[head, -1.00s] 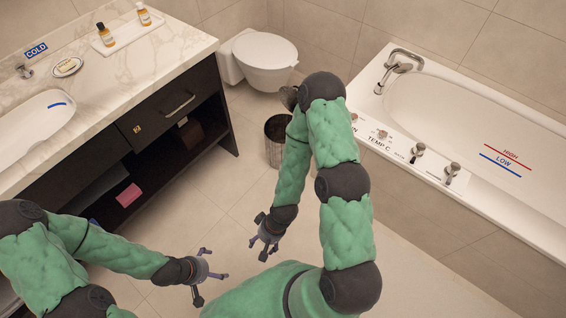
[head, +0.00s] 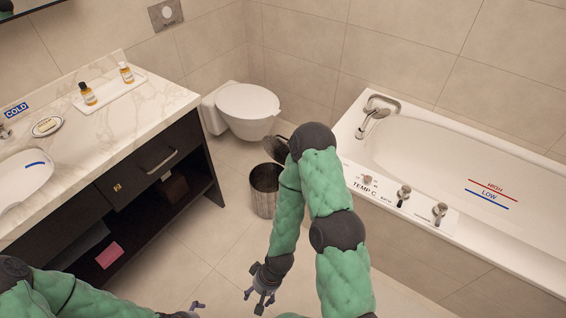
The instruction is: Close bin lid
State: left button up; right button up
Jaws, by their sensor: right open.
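The bin (head: 264,192) is a dark metallic cylinder on the floor between the vanity and the bathtub. Its lid (head: 274,148) is open, standing raised at the back of the rim, and is partly hidden by my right arm. My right gripper (head: 259,297) is open and empty, low over the floor, nearer to me than the bin and apart from it. My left gripper (head: 194,309) is cut off by the bottom edge, and only part of its fingers shows, so its opening is unclear.
A white toilet (head: 248,108) stands behind the bin. The vanity (head: 135,180) with a drawer and open shelves is on the left. The bathtub (head: 400,225) with its taps is on the right. The tiled floor (head: 215,240) in front of the bin is clear.

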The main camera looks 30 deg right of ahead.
aim_at(276, 147)
jog(key=i+l+z, duration=0.35)
jog(key=l, duration=0.25)
jog(key=i+l+z, duration=0.35)
jog(key=l, duration=0.2)
jog(key=i+j, duration=0.25)
jog(key=j, duration=0.15)
jog(key=i+j+u, duration=0.1)
jog(key=i+j, duration=0.15)
jog(key=j, duration=0.2)
